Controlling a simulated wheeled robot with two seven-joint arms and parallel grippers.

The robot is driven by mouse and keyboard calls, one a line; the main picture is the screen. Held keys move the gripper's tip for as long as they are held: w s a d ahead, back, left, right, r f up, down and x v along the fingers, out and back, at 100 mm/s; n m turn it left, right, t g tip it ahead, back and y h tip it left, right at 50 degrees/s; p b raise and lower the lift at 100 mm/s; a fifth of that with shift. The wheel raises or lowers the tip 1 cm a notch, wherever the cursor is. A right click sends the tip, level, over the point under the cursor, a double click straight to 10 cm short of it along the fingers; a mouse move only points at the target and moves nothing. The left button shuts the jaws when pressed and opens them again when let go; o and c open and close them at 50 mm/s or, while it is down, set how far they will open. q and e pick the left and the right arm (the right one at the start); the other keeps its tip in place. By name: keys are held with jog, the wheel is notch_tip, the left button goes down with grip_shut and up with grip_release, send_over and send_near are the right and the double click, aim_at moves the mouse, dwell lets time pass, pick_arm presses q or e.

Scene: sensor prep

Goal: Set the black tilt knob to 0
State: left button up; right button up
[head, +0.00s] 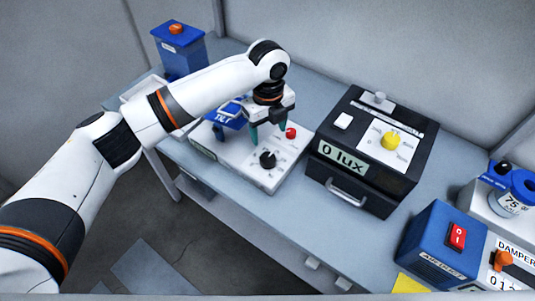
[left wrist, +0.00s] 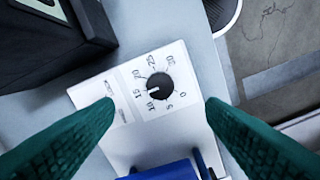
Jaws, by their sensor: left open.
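The black tilt knob (head: 267,159) sits on the light-grey tilt box (head: 207,152), near its front right corner. In the left wrist view the knob (left wrist: 160,88) is ringed by a printed scale from 0 to 30. A small white mark on its left side seems to point between 10 and 15. My left gripper (head: 268,131) is open and empty, pointing down above the box, behind the knob in the head view. Its teal fingers stand apart from the knob; in the left wrist view they lie on either side, nearer the camera. My right gripper is not in view.
A red button (head: 291,132) and a blue tilting part (head: 229,114) are on the same box. A black box reading 0 lux (head: 369,146) stands close on the right. A blue switch box (head: 441,240) is farther right. The bench front edge runs near the tilt box.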

aim_at(268, 158)
pick_arm(q)
notch_tip(268, 158, down, 10)
jog(key=p, duration=0.3)
jog(key=shift+w+a+f, duration=0.1)
jog(key=shift+w+f, duration=0.05)
jog(key=shift+f, duration=0.7)
jog(key=c, duration=1)
